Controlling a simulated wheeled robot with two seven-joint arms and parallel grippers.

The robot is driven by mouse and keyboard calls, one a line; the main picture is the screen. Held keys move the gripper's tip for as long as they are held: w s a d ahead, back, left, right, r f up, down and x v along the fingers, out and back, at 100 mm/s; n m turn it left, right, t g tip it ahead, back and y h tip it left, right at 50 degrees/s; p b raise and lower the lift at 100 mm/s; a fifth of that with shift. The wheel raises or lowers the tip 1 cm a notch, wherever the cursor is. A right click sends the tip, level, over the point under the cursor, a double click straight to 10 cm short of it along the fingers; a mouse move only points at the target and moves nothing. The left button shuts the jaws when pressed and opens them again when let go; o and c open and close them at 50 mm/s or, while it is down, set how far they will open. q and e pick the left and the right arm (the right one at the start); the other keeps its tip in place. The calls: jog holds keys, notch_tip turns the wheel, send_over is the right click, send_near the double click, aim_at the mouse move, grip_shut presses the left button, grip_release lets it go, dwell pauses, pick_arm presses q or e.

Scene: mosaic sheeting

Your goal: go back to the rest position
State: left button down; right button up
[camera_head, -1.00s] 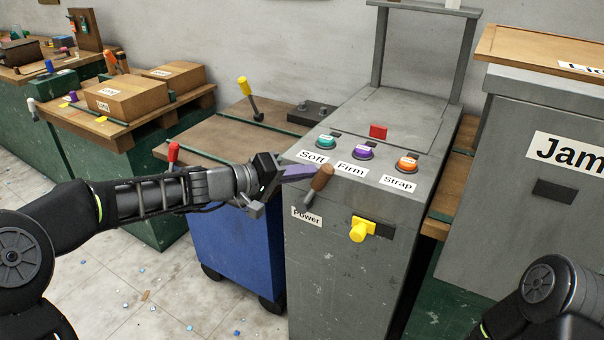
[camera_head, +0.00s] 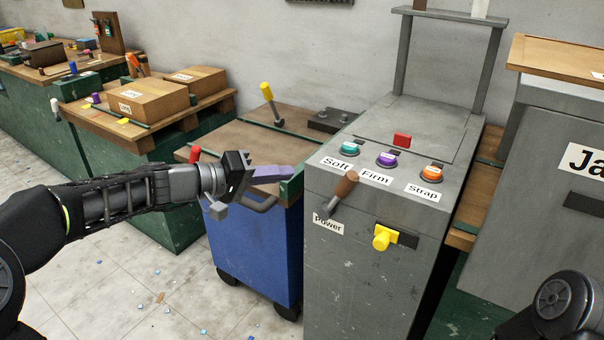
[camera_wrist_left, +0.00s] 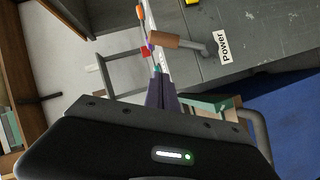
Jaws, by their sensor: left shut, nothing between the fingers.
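My left gripper (camera_head: 274,173) reaches in from the left in the head view. Its purple-grey fingers are shut with nothing between them, in front of the blue cart's top and left of the grey machine (camera_head: 330,270). In the left wrist view the closed fingers (camera_wrist_left: 161,92) point toward the machine. The brown-handled power lever (camera_head: 344,188) is right of the fingertips, apart from them; it also shows in the wrist view (camera_wrist_left: 178,41). Part of my right arm shows at the lower right; its gripper is out of the picture.
The machine carries a teal button (camera_head: 349,148), a purple button (camera_head: 387,159), an orange button (camera_head: 432,174) and a yellow knob (camera_head: 383,238). The blue cart (camera_head: 255,250) stands below my left gripper. Cardboard boxes (camera_head: 148,100) lie on a bench at left. Floor at lower left is open.

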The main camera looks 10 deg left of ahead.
pick_arm(q)
jog(key=shift+v, duration=1.05)
